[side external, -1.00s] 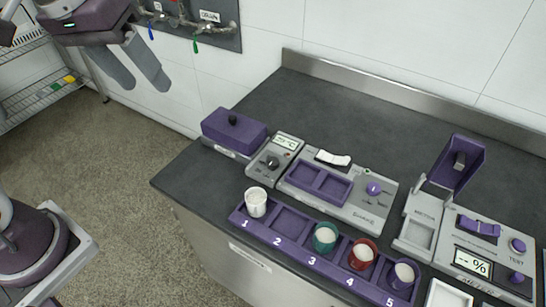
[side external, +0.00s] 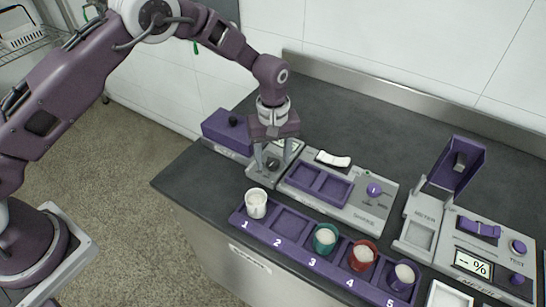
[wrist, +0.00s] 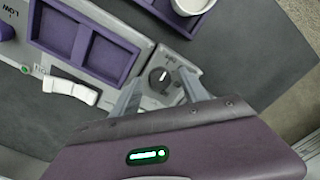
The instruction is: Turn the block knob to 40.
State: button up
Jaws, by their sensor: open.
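The block knob (side external: 272,163) is a small dark round dial on the grey control unit left of the purple two-well block (side external: 318,184). In the wrist view the knob (wrist: 160,76) has a white pointer line. My gripper (side external: 272,169) points down over this unit, its open fingers on either side of the knob. The wrist view shows a finger left and a finger right of the knob, with gaps; I cannot tell whether either touches it. The scale marks around the knob are too small to read. The unit's display is mostly hidden behind my gripper.
A purple lidded box (side external: 226,132) stands close on the left. A purple rack (side external: 290,247) numbered 1 to 5 lies in front, holding several cups. A purple shaker knob (side external: 374,190) and a meter with raised lid (side external: 461,165) are to the right. The rear counter is clear.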

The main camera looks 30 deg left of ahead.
jog(key=shift+f, duration=0.25)
grip_shut()
jog(key=shift+m, duration=0.3)
jog(key=m, duration=0.3)
jog(key=shift+m, duration=0.4)
jog(key=m, duration=0.4)
jog(key=shift+r+m, duration=0.1)
jog(key=shift+m, duration=0.2)
jog(key=m, duration=0.4)
jog(key=shift+m, duration=2.5)
